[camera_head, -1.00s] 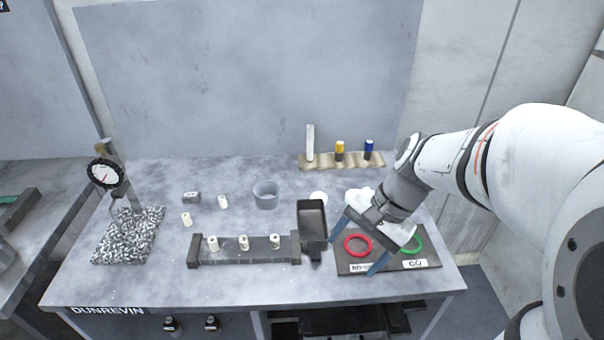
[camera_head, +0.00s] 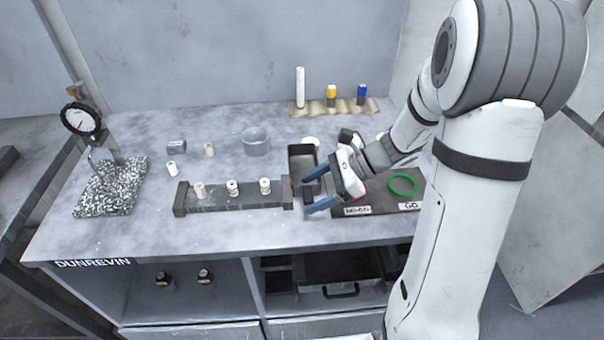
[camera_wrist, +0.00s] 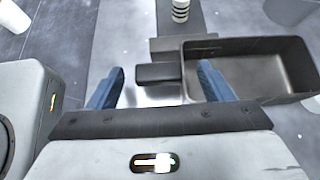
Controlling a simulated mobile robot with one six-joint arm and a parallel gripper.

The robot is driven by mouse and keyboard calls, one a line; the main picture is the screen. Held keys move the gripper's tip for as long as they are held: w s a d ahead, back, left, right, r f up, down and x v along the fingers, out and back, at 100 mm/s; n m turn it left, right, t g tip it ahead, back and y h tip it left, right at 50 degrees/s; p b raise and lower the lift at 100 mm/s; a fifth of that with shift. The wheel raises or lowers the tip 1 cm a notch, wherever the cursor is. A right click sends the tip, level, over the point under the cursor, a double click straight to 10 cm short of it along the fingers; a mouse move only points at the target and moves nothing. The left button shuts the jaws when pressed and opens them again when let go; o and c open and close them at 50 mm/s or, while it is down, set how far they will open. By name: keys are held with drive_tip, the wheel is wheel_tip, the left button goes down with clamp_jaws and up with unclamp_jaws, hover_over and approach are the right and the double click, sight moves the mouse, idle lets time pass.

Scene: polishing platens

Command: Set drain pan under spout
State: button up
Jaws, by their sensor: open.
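A dark rectangular open-topped pan (camera_head: 303,152), which looks like the drain pan, stands on the bench just right of a long dark holder. In the wrist view the pan (camera_wrist: 262,88) looks empty, and a short dark handle-like block (camera_wrist: 158,73) sticks out from its left side. My gripper (camera_head: 312,191) is open at the near end of the pan. In the wrist view my gripper's blue fingers (camera_wrist: 160,88) lie either side of the block, with visible gaps; I cannot tell how deep it sits between them. I cannot make out a spout.
The holder (camera_head: 215,199) carries several pale cylinders. A green ring (camera_head: 403,185) lies on the dark board (camera_head: 385,208) to the right. A grey cup (camera_head: 256,142) and a dial gauge (camera_head: 81,119) stand farther left. The bench front left is clear.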

drive_tip(key=shift+x, duration=1.1)
drive_tip(key=c, duration=1.2)
